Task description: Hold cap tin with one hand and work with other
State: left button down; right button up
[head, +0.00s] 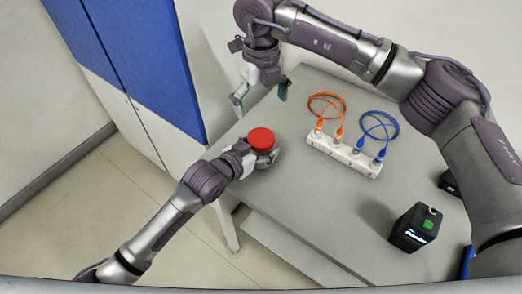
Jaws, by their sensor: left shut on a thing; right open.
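The cap tin (261,139) is a round red tin near the left edge of the grey table. My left gripper (262,158) is shut on the tin, its fingers around the tin's lower side. Whether the tin touches the table I cannot tell. My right gripper (260,98) is open and empty, pointing down near the table's far left edge, beyond the tin. The tin's underside is hidden.
A white socket strip (343,156) with an orange cable (327,106) and a blue cable (380,126) plugged in lies right of the tin. The table (300,190) is clear in front. A blue and white cabinet (150,60) stands left.

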jog(key=shift+r, duration=0.7)
pick_arm(q)
grip_release()
jog(key=shift+s+a, duration=0.1)
jog(key=v, duration=1.1)
jog(key=shift+s+a, duration=0.25)
jog(key=shift+s, duration=0.05)
jog(key=shift+r, duration=0.1)
